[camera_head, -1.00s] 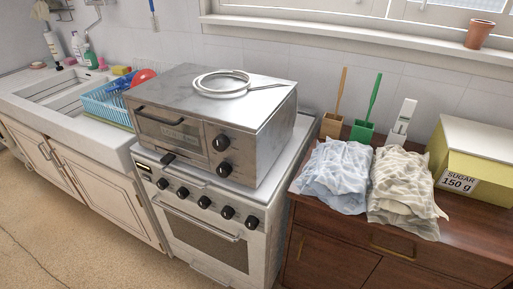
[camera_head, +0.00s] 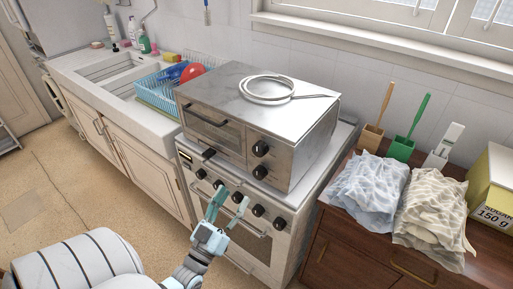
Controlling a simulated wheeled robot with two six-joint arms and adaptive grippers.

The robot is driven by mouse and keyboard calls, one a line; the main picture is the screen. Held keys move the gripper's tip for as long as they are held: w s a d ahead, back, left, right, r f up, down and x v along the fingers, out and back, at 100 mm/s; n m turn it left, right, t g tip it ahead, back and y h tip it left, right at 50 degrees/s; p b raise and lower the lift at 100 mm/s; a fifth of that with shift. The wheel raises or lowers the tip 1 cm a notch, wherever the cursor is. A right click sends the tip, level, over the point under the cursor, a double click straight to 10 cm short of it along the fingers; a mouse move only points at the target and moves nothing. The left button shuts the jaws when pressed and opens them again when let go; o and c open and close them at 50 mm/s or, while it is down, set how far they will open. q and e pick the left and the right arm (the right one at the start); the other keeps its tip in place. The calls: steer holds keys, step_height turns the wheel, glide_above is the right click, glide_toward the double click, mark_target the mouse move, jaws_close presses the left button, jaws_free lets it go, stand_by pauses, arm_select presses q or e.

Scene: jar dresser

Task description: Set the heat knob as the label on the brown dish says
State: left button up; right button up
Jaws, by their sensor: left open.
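A grey metal toaster oven (camera_head: 292,138) stands on the white stove (camera_head: 314,201). It has an upper black knob (camera_head: 261,148) and a lower black knob (camera_head: 260,172) right of its glass door. I cannot read their marks. The stove front has a row of several black knobs, such as one at its right end (camera_head: 280,223). I cannot make out a brown dish or its label. My left gripper (camera_head: 229,197) is open and empty in front of the stove's knob row, below the toaster oven, and covers part of that row. My right gripper is not in view.
A wire coil (camera_head: 268,88) lies on the toaster oven. A blue rack (camera_head: 160,84) with a red thing stands by the sink. A blue cloth (camera_head: 370,184) and a cream cloth (camera_head: 434,208) lie on the brown dresser (camera_head: 346,247). A yellow sugar box (camera_head: 490,190) stands at right.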

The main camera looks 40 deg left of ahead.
mark_target(258, 153)
arm_select(q)
steer(key=x, duration=0.9)
steer(key=p+x, duration=0.1)
steer(key=x, duration=0.4)
steer(key=shift+r, duration=0.4)
steer(key=c, duration=1.2)
